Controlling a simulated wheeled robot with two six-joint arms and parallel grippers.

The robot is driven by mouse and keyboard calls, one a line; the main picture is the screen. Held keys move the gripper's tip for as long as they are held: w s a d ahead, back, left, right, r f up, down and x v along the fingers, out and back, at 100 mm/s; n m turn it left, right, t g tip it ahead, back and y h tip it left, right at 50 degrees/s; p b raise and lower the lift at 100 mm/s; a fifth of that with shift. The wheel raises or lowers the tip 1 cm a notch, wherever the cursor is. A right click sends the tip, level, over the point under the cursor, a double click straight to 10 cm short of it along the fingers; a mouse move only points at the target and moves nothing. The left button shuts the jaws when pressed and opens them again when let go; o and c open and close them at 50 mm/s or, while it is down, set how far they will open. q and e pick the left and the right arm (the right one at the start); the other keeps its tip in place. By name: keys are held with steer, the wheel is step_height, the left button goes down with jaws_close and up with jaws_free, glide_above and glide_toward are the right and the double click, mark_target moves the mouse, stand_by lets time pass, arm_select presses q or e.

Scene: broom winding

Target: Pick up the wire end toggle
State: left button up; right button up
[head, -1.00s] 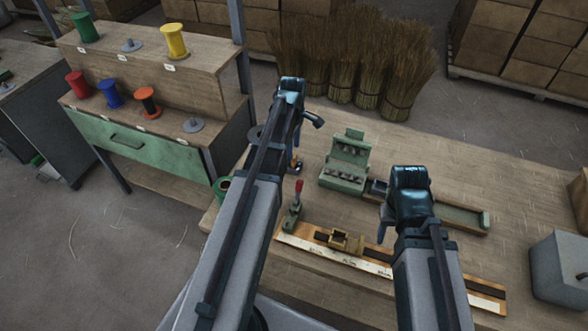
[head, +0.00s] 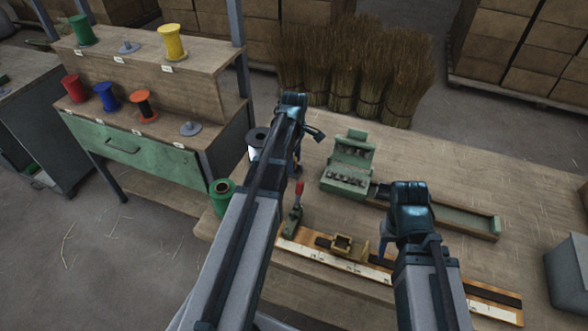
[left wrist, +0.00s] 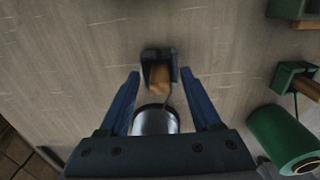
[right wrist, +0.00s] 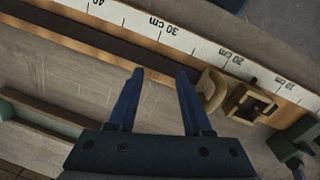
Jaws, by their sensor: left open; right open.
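The toggle (left wrist: 159,76) is a small wooden piece held in a dark bracket on the bench, seen in the left wrist view. A thin wire runs from it toward a silver-white spool (left wrist: 155,121). My left gripper (left wrist: 160,76) is open, with its two blue fingers on either side of the bracket and toggle in the picture; I cannot tell if they touch it. In the head view the arm hides the toggle, and one blue finger of the left gripper (head: 297,162) shows. My right gripper (right wrist: 157,72) is open and empty above the measuring board.
A measuring board (head: 395,279) with a brass-coloured stop (head: 342,246) lies at the front. The bench's back right is clear.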

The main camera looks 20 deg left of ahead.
steer(key=shift+r, duration=0.1)
arm_select(q)
jaws_close()
steer(key=shift+r, duration=0.2)
arm_select(e)
steer(key=shift+r, duration=0.1)
